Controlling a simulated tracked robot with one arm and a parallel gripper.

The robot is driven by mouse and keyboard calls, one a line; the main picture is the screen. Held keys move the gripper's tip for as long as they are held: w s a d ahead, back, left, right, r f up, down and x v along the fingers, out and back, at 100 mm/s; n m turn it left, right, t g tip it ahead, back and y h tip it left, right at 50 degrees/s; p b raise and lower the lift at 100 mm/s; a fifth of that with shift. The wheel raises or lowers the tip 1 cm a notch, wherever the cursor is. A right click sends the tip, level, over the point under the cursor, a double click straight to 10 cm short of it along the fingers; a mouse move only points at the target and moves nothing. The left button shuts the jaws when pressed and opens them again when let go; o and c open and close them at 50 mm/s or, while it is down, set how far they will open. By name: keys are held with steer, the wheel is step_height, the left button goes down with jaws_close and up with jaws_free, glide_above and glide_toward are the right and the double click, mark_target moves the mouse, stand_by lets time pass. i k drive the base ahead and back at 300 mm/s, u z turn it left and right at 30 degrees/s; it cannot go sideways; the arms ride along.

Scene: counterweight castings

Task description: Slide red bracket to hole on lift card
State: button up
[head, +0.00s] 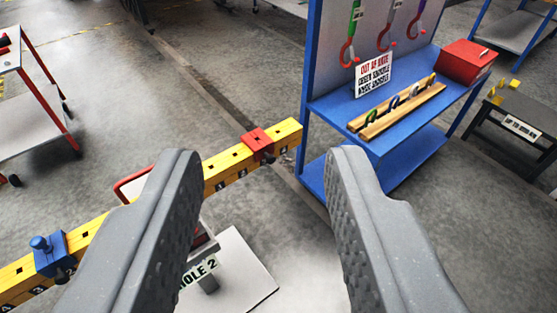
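A yellow beam (285,133) with square holes and small number labels runs from lower left to upper centre. The red bracket (257,141) sits around the beam near its right end. A blue bracket (49,254) with a knob sits on the beam's left part. My gripper (262,155) is open and empty. In the picture the red bracket shows between its two grey fingers, apart from both. A white card (199,272) reads "HOLE 2"; the left finger hides its left part. That finger also covers the middle of the beam. Most label digits are too small to read surely.
A blue workbench (404,108) stands close beyond the beam's right end, with hooks, a sign, a wooden rack and a red box (467,62). A pale plate (240,268) lies below the beam. A red-framed cart (45,95) stands at left. Grey floor is open between.

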mark_target(263, 147)
steer(key=z, duration=0.05)
steer(key=i, duration=1)
steer(key=u, duration=0.05)
